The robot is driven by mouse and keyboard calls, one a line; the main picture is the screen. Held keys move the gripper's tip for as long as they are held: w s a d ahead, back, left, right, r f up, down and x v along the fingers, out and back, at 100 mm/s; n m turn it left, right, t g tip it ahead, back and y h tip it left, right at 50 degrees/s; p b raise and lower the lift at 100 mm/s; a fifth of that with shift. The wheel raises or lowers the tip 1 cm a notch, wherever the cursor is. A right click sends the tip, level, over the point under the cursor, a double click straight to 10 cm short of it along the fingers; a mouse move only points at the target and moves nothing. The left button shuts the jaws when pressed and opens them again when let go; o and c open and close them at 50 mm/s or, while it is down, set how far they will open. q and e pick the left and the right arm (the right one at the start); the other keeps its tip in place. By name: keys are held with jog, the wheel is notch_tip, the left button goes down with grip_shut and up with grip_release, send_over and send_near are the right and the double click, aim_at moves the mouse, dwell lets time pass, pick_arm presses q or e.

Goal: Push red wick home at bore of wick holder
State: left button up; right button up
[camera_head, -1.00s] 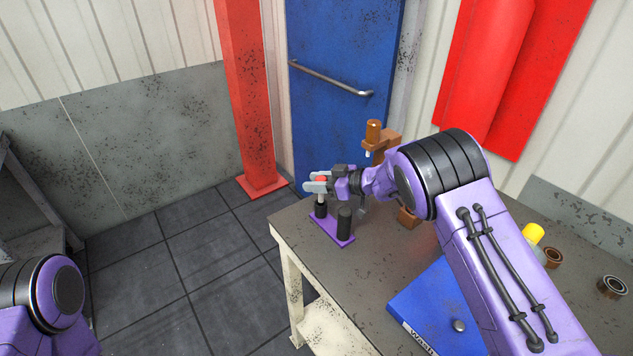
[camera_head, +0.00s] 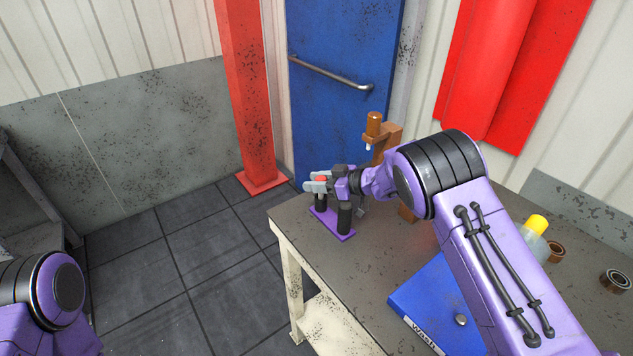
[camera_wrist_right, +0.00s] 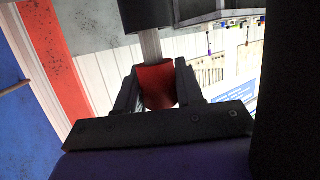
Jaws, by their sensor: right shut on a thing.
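The red wick (camera_head: 321,180) is between the fingers of my right gripper (camera_head: 317,183), at the left end of the table. In the right wrist view the red wick (camera_wrist_right: 157,86) sits between the two dark jaws, and its pale shaft (camera_wrist_right: 150,45) runs into a dark cylinder (camera_wrist_right: 146,12). The wick holder (camera_head: 333,228) has a purple base with two dark posts. The gripper is over the left post (camera_head: 320,214); the other post (camera_head: 345,217) stands to its right. The bore itself is hidden. My left gripper is out of view.
A brown stand with a brown bottle (camera_head: 373,124) is behind my right arm. A blue box (camera_head: 420,310) lies in front of it. A yellow-capped bottle (camera_head: 536,226) and rings (camera_head: 615,281) are at the right. The table's left edge is near the holder.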

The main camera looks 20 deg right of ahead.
jog(key=shift+f, duration=0.2)
jog(key=o, duration=1.1)
jog(key=shift+s+f, duration=0.1)
jog(key=shift+s+d, duration=0.25)
jog(key=shift+d, duration=0.05)
jog(key=b+v, duration=0.1)
jog(key=v, duration=0.2)
jog(key=b+v, duration=0.1)
jog(key=v, duration=0.2)
jog(key=b+v, duration=0.1)
jog(key=v, duration=0.3)
jog(key=shift+w+a+r, duration=0.1)
jog(key=shift+w+r, duration=0.05)
jog(key=shift+r, duration=0.15)
